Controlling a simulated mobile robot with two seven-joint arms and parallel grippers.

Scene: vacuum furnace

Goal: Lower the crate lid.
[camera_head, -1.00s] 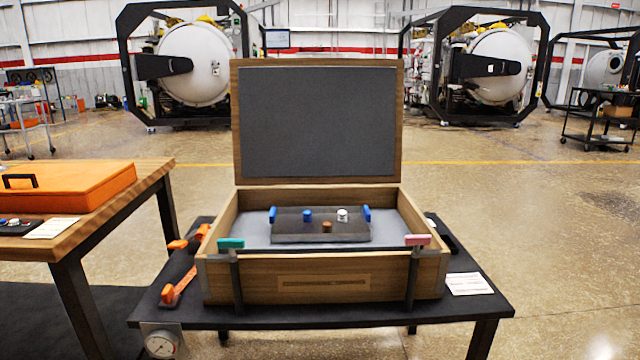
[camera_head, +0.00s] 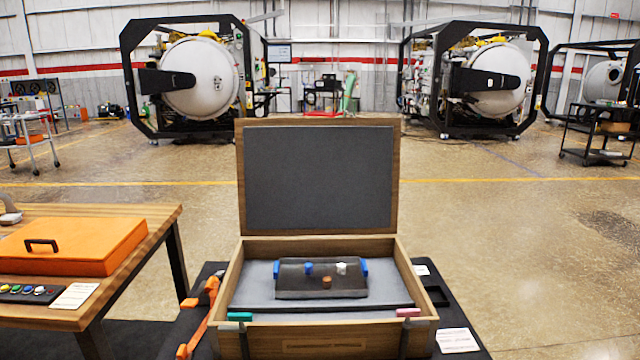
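The wooden crate (camera_head: 255,338) stands on a black table with its front toward me. Its lid (camera_head: 318,180), wood-framed with a dark grey inner panel, stands open and roughly upright at the back edge. Inside lies a dark grey block (camera_head: 320,285) with blue ends and small blue, white and brown pieces on it, on grey lining. A green-topped latch (camera_head: 240,316) is at the front left, and a pink-topped latch (camera_head: 408,312) at the front right. Neither of my grippers shows clearly in the head view.
A wooden table (camera_head: 150,230) on the left holds an orange case (camera_head: 75,245). An orange strap tool (camera_head: 205,310) lies left of the crate. A white card (camera_head: 457,340) lies to its right. A pale object (camera_head: 9,208) at the left edge is too cut off to identify. Open floor lies behind.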

